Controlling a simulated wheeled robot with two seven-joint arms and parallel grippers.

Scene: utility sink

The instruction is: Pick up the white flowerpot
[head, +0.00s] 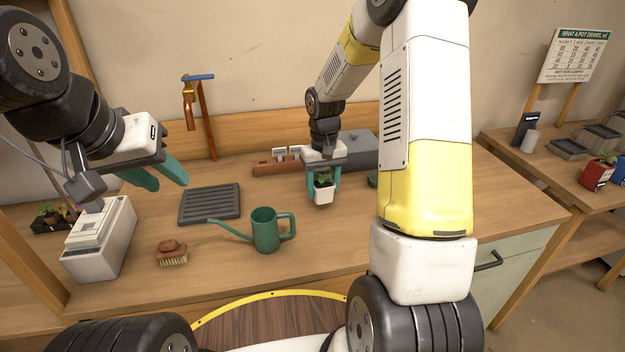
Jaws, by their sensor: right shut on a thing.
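The white flowerpot (323,195) holds a small green plant and is upright in the middle of the head view, behind and to the right of the watering can. My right gripper (323,184) comes down over it from above, with its teal fingers on either side, and is shut on it. I cannot tell whether the pot's base touches the counter. My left gripper (166,174) is at the left, above the counter, with its teal fingers apart and nothing between them. It is well away from the white pot.
A green watering can (266,230), a brush (171,254), a dark slatted tray (210,204) and a white box-like device (100,240) stand on the counter. A red pot (597,173) is on the right table.

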